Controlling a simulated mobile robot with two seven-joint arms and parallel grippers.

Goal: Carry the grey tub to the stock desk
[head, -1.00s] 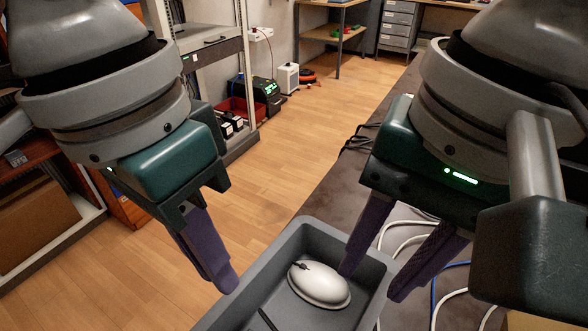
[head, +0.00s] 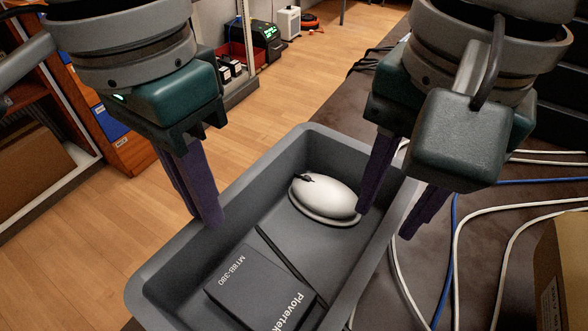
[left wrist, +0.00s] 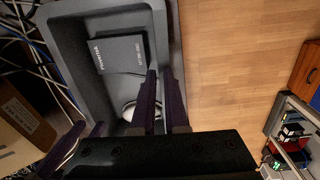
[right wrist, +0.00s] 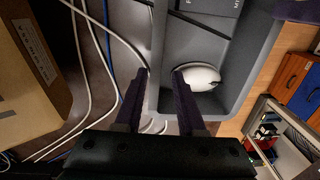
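The grey tub (head: 142,290) stands on a dark surface at its left edge, by the wooden floor. A white computer mouse (head: 325,198) and a black box with white lettering (head: 262,290) lie in it. My left gripper (head: 202,221) is at the tub's left wall; the left wrist view shows its fingers (left wrist: 161,72) close together with the wall between them, apparently shut on it. My right gripper (head: 383,224) is open around the right wall, one finger inside by the mouse and one outside. The right wrist view shows a gap between those fingers (right wrist: 158,72).
White and blue cables (head: 452,250) lie on the dark surface right of the tub. A cardboard box (head: 565,275) is at the lower right. Wooden floor (head: 265,100) is clear beyond the tub. An orange cabinet (head: 125,150) and a rack stand at the left.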

